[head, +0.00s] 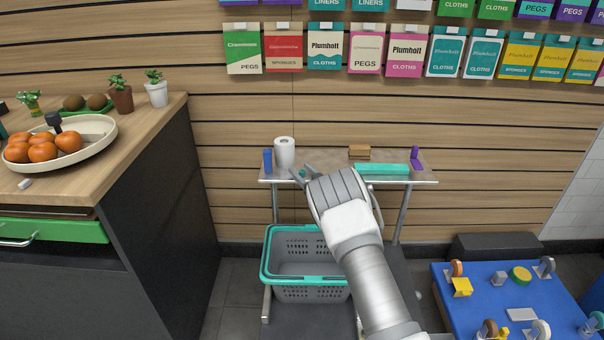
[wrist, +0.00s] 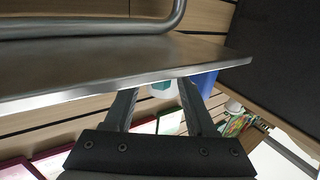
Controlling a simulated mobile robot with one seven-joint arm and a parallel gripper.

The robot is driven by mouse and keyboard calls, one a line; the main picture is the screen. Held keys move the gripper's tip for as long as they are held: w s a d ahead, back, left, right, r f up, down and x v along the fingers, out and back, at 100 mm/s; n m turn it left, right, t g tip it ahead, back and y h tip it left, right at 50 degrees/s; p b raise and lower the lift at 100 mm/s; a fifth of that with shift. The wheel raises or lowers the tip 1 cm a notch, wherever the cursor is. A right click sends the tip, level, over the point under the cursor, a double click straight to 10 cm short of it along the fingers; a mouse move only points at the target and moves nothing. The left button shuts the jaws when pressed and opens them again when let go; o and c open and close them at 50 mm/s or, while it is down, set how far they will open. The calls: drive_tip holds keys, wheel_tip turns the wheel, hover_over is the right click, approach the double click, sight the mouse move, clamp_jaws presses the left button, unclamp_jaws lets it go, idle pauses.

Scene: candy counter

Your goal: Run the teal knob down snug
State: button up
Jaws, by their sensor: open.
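A small teal piece (head: 303,173), which may be the teal knob, shows at my gripper's fingers in the head view, mostly hidden; its seating cannot be told. My gripper (head: 304,174) is at the front edge of the metal shelf table (head: 335,176). In the wrist view my gripper (wrist: 160,92) is open, its two dark fingers apart. A pale white and teal shape (wrist: 162,89) shows beyond them, partly cut off by the table edge; I cannot tell what it is. I see no contact with the fingers.
On the table are a white roll (head: 284,152), a blue block (head: 267,160), a teal bar (head: 382,169), a brown block (head: 359,152) and a purple piece (head: 415,158). A basket (head: 293,292) stands below. A blue board (head: 480,309) with fittings is at right, a wooden counter (head: 130,145) at left.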

clamp_jaws()
drive_tip(key=shift+m+h, duration=0.3)
drive_tip(key=shift+h, duration=0.1)
drive_tip(key=m+t+h, duration=0.1)
drive_tip(key=m+h, duration=0.1)
drive_tip(key=h, duration=0.2)
drive_tip(key=m+t+h, duration=0.1)
drive_tip(key=m+h, duration=0.2)
drive_tip(key=h, duration=0.1)
drive_tip(key=shift+a+f+m+t, duration=0.1)
drive_tip(key=shift+a+m+t, duration=0.05)
drive_tip(key=shift+m+t, duration=0.15)
drive_tip(key=shift+m+g+h, duration=0.4)
drive_tip(key=shift+m+h, duration=0.8)
drive_tip(key=shift+h, duration=0.75)
drive_tip(key=shift+m+g+h, duration=0.4)
drive_tip(key=shift+m+h, duration=0.8)
drive_tip(key=shift+h, duration=0.75)
unclamp_jaws()
drive_tip(key=shift+s, duration=0.15)
